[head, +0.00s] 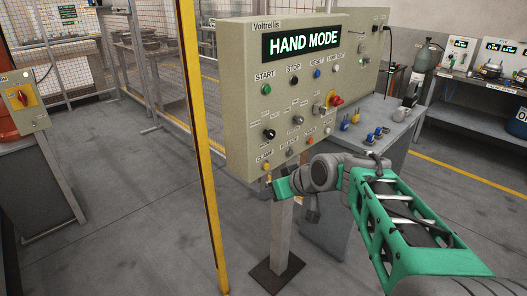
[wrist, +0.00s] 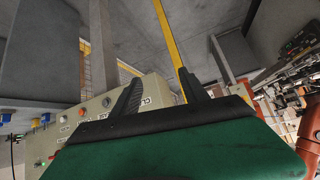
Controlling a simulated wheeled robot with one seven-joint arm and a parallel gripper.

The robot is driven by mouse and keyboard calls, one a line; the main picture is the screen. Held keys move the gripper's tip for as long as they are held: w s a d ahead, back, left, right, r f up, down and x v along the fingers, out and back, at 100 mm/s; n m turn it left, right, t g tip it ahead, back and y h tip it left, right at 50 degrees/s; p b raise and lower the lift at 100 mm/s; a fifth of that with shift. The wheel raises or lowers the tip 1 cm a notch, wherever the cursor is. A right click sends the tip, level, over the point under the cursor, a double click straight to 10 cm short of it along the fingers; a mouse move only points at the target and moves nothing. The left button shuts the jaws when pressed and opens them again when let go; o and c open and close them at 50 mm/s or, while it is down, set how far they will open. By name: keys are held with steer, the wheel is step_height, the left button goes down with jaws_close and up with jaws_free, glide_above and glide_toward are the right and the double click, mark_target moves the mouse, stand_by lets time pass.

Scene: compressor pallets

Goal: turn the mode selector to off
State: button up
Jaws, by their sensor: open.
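The beige control panel (head: 245,95) stands on a post in the head view, its display reading HAND MODE. A black rotary knob (head: 268,134) sits at its left, below the START button. A grey knob (head: 298,119) is to its right. The small labels around both are too small to read, so I cannot tell which is the mode selector or where it points. My gripper (head: 281,186) is below the panel's lower edge, under the CLAMP button, apart from both knobs. In the wrist view my gripper (wrist: 160,88) has its fingers apart with nothing between them; the panel (wrist: 75,145) shows upside down beside it.
A red emergency stop (head: 336,100) sticks out at the panel's right. A yellow post (head: 202,120) stands close to its left. A grey bench (head: 385,112) with blue and yellow parts is behind at the right.

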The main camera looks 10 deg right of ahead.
steer(key=w+d+n+t+y+b, duration=0.1)
steer(key=w+d+t+y+b, duration=0.15)
steer(key=w, duration=0.55)
steer(key=n+t+y+b, duration=0.2)
steer(key=t+y, duration=0.2)
glide_toward(272, 136)
steer(key=p+x, duration=0.1)
steer(key=x, duration=0.6)
steer(key=shift+w, duration=0.15)
steer(key=shift+w+a, duration=0.3)
steer(key=shift+w, duration=0.15)
steer(key=shift+c, duration=0.4)
jaws_close()
